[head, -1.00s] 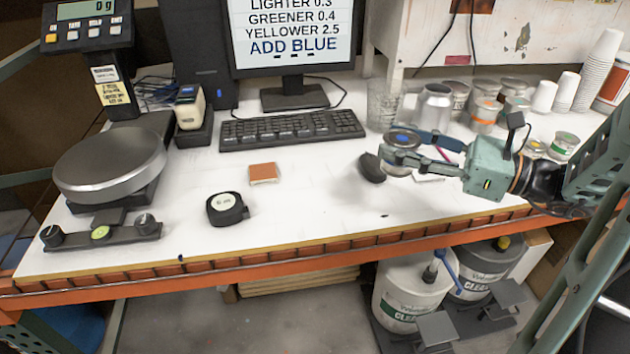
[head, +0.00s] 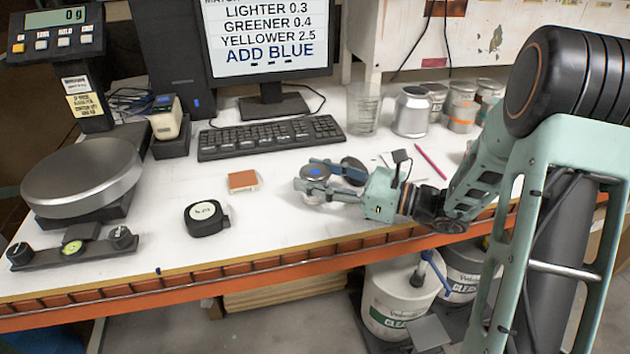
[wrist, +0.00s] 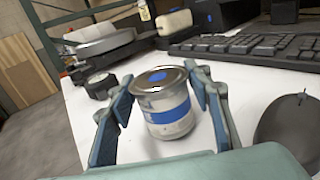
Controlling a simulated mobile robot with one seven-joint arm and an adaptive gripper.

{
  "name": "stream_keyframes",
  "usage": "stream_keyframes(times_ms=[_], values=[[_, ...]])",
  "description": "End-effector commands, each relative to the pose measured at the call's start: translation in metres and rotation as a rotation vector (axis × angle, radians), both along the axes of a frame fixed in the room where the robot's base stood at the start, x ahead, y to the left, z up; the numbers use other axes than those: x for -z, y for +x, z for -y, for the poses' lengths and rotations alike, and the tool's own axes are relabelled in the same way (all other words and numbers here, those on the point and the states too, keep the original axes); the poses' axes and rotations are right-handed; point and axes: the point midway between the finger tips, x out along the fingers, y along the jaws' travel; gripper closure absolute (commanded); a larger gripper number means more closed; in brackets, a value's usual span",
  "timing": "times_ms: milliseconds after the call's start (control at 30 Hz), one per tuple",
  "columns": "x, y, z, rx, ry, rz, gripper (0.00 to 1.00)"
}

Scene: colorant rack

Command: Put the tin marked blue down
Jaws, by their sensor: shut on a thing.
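The tin marked blue (head: 315,172) is a small metal can with a blue dot on its lid. In the wrist view the tin (wrist: 168,112) also shows a blue band around its side. My gripper (head: 322,180) is shut on it, with one finger on each side, and the tin looks upright. It is over the front middle of the white bench (head: 270,215), right of the tape measure. I cannot tell whether its base touches the bench. In the wrist view my gripper (wrist: 165,100) frames the tin.
A dark mouse (wrist: 288,132) is just right of the tin in the wrist view. A scale (head: 83,178) stands at left.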

Motion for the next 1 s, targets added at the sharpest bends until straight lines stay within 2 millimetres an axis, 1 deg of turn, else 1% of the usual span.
stream_keyframes(times_ms=[33, 67, 300, 433, 467, 600, 833, 933, 1000], values=[[0.0071, 0.0, -0.0001, 0.0, 0.001, 0.0, 0.82], [0.0085, 0.0, 0.0, 0.0, 0.001, 0.001, 0.82], [0.0081, -0.0001, 0.0002, 0.0, 0.0, 0.002, 0.82], [0.0125, -0.0001, 0.0003, 0.0, 0.0, 0.002, 0.82], [0.0116, -0.0001, 0.0003, 0.0, -0.001, 0.002, 0.51], [0.0113, -0.0002, 0.0002, 0.0, -0.001, 0.002, 0.37], [0.011, -0.0003, 0.0003, 0.0, -0.001, 0.002, 0.37], [0.0068, -0.0002, 0.0002, 0.0, -0.001, 0.003, 0.37], [0.0079, -0.0018, 0.0072, 0.003, -0.002, 0.001, 0.37]])
